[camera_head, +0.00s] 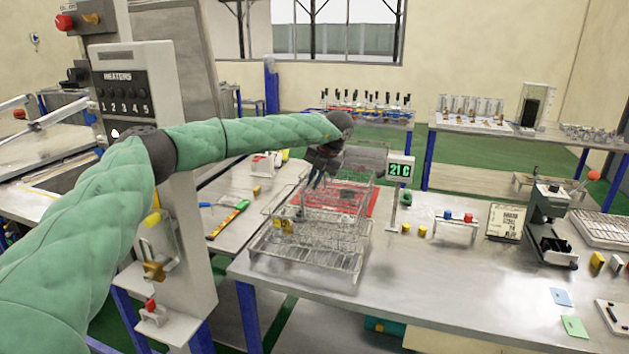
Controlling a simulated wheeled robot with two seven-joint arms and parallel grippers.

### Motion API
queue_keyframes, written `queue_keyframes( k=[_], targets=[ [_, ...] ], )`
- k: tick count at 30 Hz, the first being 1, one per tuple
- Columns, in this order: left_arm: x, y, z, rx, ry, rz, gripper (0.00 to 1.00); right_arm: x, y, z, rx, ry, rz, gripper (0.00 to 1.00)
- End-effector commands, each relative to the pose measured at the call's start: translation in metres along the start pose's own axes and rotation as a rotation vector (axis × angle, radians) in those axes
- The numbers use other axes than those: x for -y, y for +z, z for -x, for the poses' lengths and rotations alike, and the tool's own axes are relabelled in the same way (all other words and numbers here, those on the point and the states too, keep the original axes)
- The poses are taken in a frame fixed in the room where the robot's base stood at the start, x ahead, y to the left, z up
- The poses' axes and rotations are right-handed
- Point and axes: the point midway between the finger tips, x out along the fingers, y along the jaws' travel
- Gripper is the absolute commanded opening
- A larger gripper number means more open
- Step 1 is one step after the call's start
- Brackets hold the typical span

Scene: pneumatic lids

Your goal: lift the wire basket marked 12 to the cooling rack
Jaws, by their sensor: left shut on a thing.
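My left gripper (315,180) reaches in from above the table on its green-sleeved arm. It is shut at the upper part of a wire basket (284,206), on what looks like its handle. The number on the basket is not readable. A low wire rack (305,263) shows just below and in front of the basket, at the table's near left corner. Their wires overlap, so I cannot tell whether the basket touches the rack. A small yellow piece (284,226) shows among the wires. My right gripper is not in view.
A red mat (366,205) lies behind the wirework, near a display (400,170) reading 21 C. A stand with red and blue knobs (456,224) and a microscope-like device (547,222) stand to the right. The table's front middle (430,278) is clear.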

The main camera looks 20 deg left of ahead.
Motion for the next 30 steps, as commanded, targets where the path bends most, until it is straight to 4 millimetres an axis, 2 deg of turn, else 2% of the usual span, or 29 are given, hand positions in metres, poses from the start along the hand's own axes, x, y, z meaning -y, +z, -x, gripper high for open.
queue_keyframes(
  k=[7, 15, 28, 29, 30],
  targets=[
    [-0.0004, 0.0005, 0.0013, 0.002, 0.000, 0.001, 0.00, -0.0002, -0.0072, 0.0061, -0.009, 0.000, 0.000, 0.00],
    [-0.0004, 0.0005, 0.0013, 0.002, 0.000, 0.001, 0.00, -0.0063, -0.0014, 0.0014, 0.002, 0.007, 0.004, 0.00],
    [0.0001, 0.0005, -0.0001, 0.002, 0.000, 0.001, 0.00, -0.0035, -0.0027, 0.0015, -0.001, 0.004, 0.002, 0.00],
    [0.0001, 0.0005, -0.0001, 0.002, 0.000, 0.001, 0.14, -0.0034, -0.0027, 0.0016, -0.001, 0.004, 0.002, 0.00],
    [0.0001, 0.0005, -0.0001, 0.002, 0.000, 0.001, 0.22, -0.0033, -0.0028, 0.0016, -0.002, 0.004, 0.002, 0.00]
  ],
)
